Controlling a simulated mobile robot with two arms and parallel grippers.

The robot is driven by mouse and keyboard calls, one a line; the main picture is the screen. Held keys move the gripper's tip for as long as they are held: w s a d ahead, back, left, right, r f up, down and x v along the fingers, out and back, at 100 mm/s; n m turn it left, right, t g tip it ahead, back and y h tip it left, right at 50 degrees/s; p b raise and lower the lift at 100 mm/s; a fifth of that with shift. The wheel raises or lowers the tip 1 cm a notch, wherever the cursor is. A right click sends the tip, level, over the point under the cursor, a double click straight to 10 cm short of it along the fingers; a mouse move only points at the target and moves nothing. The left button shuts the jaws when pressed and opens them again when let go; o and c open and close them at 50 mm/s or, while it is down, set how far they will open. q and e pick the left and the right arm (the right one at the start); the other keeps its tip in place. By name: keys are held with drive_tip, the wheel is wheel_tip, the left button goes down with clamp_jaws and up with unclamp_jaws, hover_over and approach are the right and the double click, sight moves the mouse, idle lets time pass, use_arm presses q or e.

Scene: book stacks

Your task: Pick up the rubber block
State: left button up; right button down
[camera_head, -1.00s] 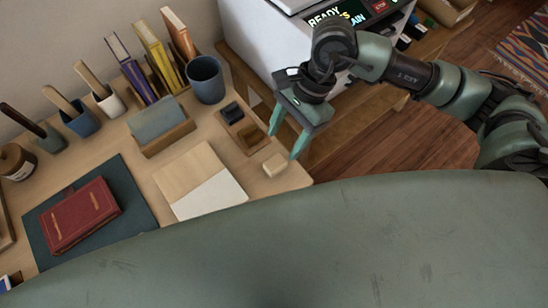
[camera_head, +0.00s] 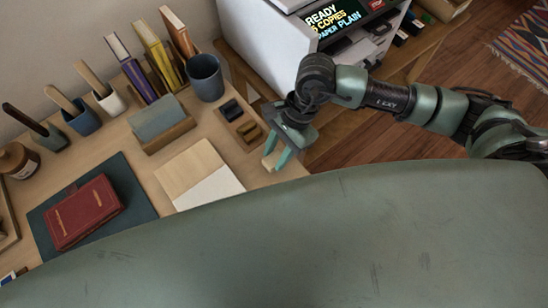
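The rubber block, a small cream block (camera_head: 270,161), is near the front right edge of the wooden desk. My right gripper (camera_head: 275,158) reaches down to it from the upper right. Its two green fingers stand on either side of the block, close together, and look closed on it. The fingers hide part of the block. I cannot tell whether it still touches the desk. My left gripper is not in view.
A small wooden tray (camera_head: 236,139) with a dark block and a brown block lies just behind. A pale board (camera_head: 187,168), a blue cup (camera_head: 205,77) and a red book (camera_head: 86,210) on a dark mat stand further left. A white printer (camera_head: 262,45) is behind my arm.

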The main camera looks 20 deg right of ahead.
sight(276, 157)
wheel_tip(276, 157, up, 20)
drive_tip(key=b, duration=0.1)
idle(0.6)
